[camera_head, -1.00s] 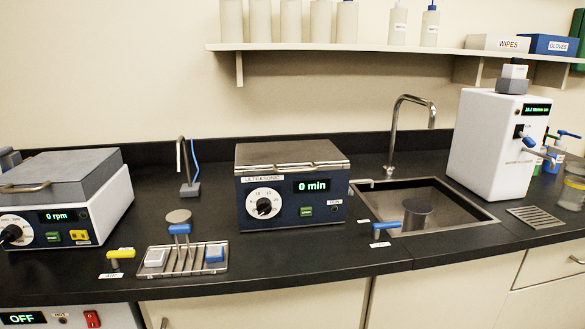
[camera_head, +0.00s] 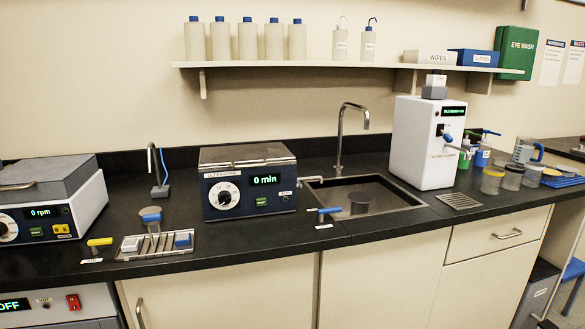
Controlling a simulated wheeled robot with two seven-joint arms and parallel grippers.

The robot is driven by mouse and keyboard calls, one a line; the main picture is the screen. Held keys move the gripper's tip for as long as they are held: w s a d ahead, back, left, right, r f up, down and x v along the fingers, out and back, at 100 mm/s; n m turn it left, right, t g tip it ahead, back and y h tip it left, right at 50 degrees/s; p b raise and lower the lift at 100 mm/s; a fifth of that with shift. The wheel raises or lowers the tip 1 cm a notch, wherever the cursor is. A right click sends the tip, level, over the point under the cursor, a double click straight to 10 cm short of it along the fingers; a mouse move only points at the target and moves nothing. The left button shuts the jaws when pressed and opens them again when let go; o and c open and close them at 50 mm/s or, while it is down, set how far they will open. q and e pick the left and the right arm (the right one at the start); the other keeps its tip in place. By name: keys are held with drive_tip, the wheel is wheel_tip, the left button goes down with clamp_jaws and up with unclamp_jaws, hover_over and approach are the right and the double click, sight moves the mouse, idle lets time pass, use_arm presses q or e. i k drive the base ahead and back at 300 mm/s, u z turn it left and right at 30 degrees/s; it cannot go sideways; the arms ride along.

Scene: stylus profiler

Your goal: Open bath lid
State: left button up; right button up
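The ultrasonic bath (camera_head: 248,186) is a dark blue box standing on the black counter left of the sink. Its front has a white dial, a display reading "0 min" and a green button. Its flat metal lid (camera_head: 246,153) lies shut on top, with a bar handle (camera_head: 248,163) along the front edge. Neither of my grippers shows in the view.
A centrifuge-like box reading "0 rpm" (camera_head: 78,213) stands at the left. A metal tray (camera_head: 155,246) lies in front of the bath. The sink (camera_head: 400,197) with its tall tap (camera_head: 341,140) and a white dispenser (camera_head: 415,145) are to the right. A shelf (camera_head: 330,66) runs above.

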sight(264, 152)
drive_tip(key=z, duration=1.1)
drive_tip(key=i, duration=0.8)
drive_tip(key=u, duration=1.2)
